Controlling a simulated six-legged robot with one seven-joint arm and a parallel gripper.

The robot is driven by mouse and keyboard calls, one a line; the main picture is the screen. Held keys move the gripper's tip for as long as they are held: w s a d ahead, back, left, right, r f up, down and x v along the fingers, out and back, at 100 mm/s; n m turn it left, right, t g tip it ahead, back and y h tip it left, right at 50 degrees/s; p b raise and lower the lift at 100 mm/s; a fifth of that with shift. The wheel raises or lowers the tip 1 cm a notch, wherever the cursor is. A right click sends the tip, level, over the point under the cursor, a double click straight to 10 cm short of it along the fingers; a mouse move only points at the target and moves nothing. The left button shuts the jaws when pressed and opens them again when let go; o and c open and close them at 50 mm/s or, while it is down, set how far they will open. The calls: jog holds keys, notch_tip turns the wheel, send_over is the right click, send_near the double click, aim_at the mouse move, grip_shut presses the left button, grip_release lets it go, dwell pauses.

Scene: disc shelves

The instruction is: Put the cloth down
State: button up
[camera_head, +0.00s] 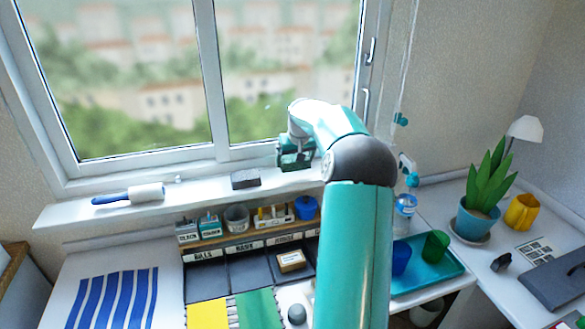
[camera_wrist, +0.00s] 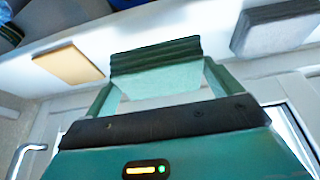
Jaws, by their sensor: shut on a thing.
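My gripper (camera_head: 294,158) is over the window sill, at the near side of the window. In the wrist view my gripper (camera_wrist: 158,88) is shut, with a green folded piece between its fingers. This piece, which I take to be the cloth (camera_wrist: 155,82), has a pale green face and a darker ridged edge. It is close to the white sill; I cannot tell whether it touches it. In the head view my arm and gripper hide most of it.
A dark grey block (camera_head: 245,179) and a blue-handled roller (camera_head: 130,194) lie on the sill (camera_head: 205,189), left of my gripper. A tan flat piece (camera_wrist: 70,64) shows in the wrist view. Below are a shelf of small pots, labelled bins and a teal tray (camera_head: 440,266).

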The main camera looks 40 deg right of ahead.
aim_at(292, 176)
jog(key=shift+w+f, duration=0.45)
jog(key=shift+f, duration=0.05)
jog(key=x, duration=0.2)
jog(key=shift+f, duration=0.65)
jog(key=shift+f, duration=0.1)
jog(key=o, duration=0.8)
jog(key=shift+f, duration=0.1)
jog(key=shift+c, duration=0.2)
jog(key=shift+s, duration=0.1)
jog(key=v, duration=1.3)
jog(key=shift+s+r, duration=0.2)
jog(key=shift+r, duration=0.15)
